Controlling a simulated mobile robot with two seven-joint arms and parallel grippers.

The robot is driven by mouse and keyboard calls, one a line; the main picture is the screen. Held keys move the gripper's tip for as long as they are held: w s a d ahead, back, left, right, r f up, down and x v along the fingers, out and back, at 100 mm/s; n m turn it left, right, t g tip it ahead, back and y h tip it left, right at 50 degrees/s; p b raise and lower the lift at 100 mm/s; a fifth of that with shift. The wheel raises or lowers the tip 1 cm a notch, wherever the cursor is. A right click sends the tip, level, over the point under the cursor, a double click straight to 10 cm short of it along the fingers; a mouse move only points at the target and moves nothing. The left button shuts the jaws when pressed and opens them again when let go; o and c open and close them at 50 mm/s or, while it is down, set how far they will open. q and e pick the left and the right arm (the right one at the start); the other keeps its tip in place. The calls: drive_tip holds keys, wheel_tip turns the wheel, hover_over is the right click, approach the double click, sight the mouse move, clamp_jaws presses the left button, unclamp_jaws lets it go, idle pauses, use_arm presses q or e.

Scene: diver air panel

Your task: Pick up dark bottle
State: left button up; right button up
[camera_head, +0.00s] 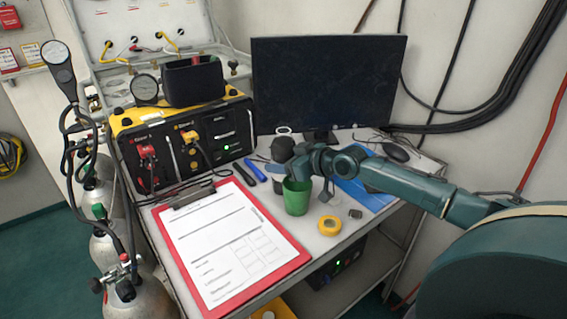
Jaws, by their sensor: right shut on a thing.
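The dark bottle (284,147) stands upright on the table behind the green cup, with a pale ring at its top. My right gripper (289,168) reaches in from the right and is shut around the bottle's middle. The gripper and the green cup hide much of the bottle's body. I cannot tell whether its base touches the table. My left gripper is not in view.
The green cup (297,198) stands just in front of my right gripper. Yellow tape (330,225) and a red clipboard (301,259) lie nearer the front. A monitor (325,82) stands behind, and the air panel (185,150) is at the left. A blue mat (366,194) lies under my right arm.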

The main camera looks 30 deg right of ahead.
sight(283, 124)
wheel_tip(283, 124, up, 11)
drive_tip(key=shift+r, duration=3.25)
drive_tip(key=shift+r, duration=0.1)
drive_tip(key=shift+s, duration=0.1)
